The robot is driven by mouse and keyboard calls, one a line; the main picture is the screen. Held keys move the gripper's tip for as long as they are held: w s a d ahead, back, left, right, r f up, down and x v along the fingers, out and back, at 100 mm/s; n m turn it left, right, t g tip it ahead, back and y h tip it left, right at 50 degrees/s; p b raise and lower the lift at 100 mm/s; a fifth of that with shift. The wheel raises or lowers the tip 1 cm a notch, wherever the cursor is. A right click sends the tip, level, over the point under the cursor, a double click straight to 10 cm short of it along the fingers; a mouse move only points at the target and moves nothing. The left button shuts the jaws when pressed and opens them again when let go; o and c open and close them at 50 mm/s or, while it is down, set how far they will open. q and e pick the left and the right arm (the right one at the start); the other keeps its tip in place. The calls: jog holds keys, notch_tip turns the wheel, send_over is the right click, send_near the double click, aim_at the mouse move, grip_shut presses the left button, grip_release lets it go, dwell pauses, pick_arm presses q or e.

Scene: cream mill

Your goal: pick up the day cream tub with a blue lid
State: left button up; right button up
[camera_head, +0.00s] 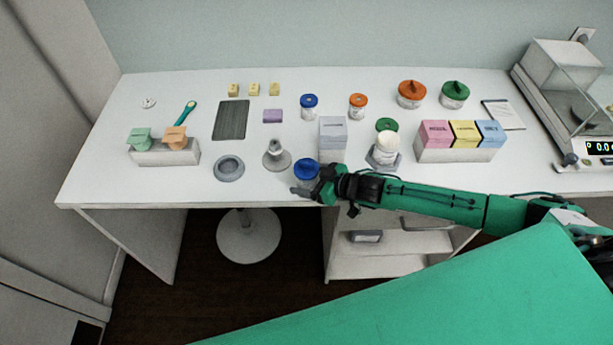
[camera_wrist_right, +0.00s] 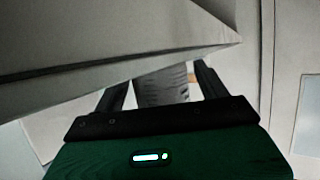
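A white tub with a blue lid (camera_head: 306,167) stands at the table's front edge in the head view. Another blue-lidded tub (camera_head: 309,101) stands farther back; the labels are too small to read. My right gripper (camera_head: 306,188) comes in from the right, low at the front tub, with one dark finger in front of its body. The tub's lower part is mostly hidden. In the right wrist view the fingers of my right gripper (camera_wrist_right: 160,88) are apart, with a dim grey shape between them that I cannot identify. No blue lid shows there. My left gripper is not in view.
A grey cone-shaped stand (camera_head: 277,157) and a round grey dish (camera_head: 229,169) are left of the front tub. A pale grey box (camera_head: 333,134) stands behind my gripper. A white jar (camera_head: 387,146) on a grey base is to the right. The front left tabletop is clear.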

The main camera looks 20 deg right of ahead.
jog(key=c, duration=1.1)
jog(key=shift+r, duration=0.1)
jog(key=shift+c, duration=0.2)
notch_tip(320, 180, up, 20)
jog(key=b, duration=0.3)
jog(key=shift+a, duration=0.1)
